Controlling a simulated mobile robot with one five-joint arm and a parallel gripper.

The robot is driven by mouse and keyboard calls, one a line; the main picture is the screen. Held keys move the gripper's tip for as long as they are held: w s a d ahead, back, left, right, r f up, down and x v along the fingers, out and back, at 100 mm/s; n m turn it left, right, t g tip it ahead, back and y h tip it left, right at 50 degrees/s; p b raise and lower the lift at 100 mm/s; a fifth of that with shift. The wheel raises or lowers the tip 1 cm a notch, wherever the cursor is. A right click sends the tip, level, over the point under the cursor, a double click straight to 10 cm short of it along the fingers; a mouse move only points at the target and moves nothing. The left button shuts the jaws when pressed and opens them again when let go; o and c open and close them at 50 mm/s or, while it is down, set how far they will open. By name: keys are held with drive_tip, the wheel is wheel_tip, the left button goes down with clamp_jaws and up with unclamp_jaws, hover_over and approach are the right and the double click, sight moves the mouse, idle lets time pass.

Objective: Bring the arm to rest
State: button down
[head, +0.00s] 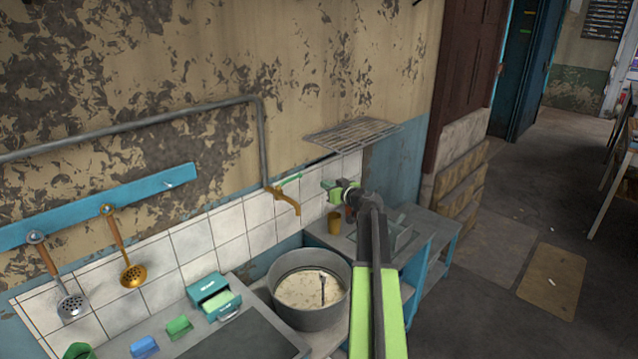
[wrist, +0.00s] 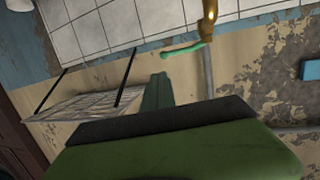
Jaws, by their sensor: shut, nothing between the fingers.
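My arm (head: 376,285) rises from the bottom edge in the head view, with a green and black link. My gripper (head: 330,187) is at its far end, in the air in front of the tiled wall, right of the brass tap (head: 286,199). In the wrist view my gripper (wrist: 157,92) shows green jaws, shut and empty. The wrist view is turned and shows the tap (wrist: 209,18) with its green handle near the jaws. No object is seen in contact with my gripper.
A large grey pot (head: 282,317) with pale contents and a utensil stands below and left of my gripper. A wire rack (head: 352,137) juts from the wall above it. Open floor (head: 490,300) lies to the right.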

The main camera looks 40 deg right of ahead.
idle(0.4)
drive_tip(key=w+a+f+n+y, duration=0.1)
drive_tip(key=w+a, duration=0.2)
drive_tip(key=a, duration=0.4)
drive_tip(key=w+a+n+y+b, duration=0.1)
drive_tip(key=w+a+y, duration=0.1)
drive_tip(key=w+a, duration=0.35)
drive_tip(key=w+a+f+n+y, duration=0.1)
drive_tip(key=w+a, duration=0.1)
drive_tip(key=a, duration=0.6)
drive_tip(key=s+a+f+n+g+y+b, duration=0.1)
drive_tip(key=a+f+n+g+y, duration=0.2)
drive_tip(key=a, duration=1.1)
drive_tip(key=s+a+f+n+g+y+b, duration=0.15)
drive_tip(key=a+f, duration=0.25)
drive_tip(key=a, duration=1)
drive_tip(key=s+a+f+n+g+h, duration=0.1)
drive_tip(key=s+a+f+g, duration=0.2)
drive_tip(key=s+a+f, duration=0.3)
drive_tip(key=s+a+f+g+h, duration=0.1)
drive_tip(key=s+a+f+g, duration=0.25)
drive_tip(key=s+a, duration=0.4)
drive_tip(key=s+d+f+m+g+h, duration=0.2)
drive_tip(key=s+d+m, duration=0.1)
drive_tip(key=s, duration=0.3)
drive_tip(key=s+d+f+m+g+h, duration=0.2)
drive_tip(key=s+d+m, duration=0.2)
drive_tip(key=s, duration=0.2)
drive_tip(key=shift+s+d+g, duration=0.3)
drive_tip(key=shift+d, duration=0.05)
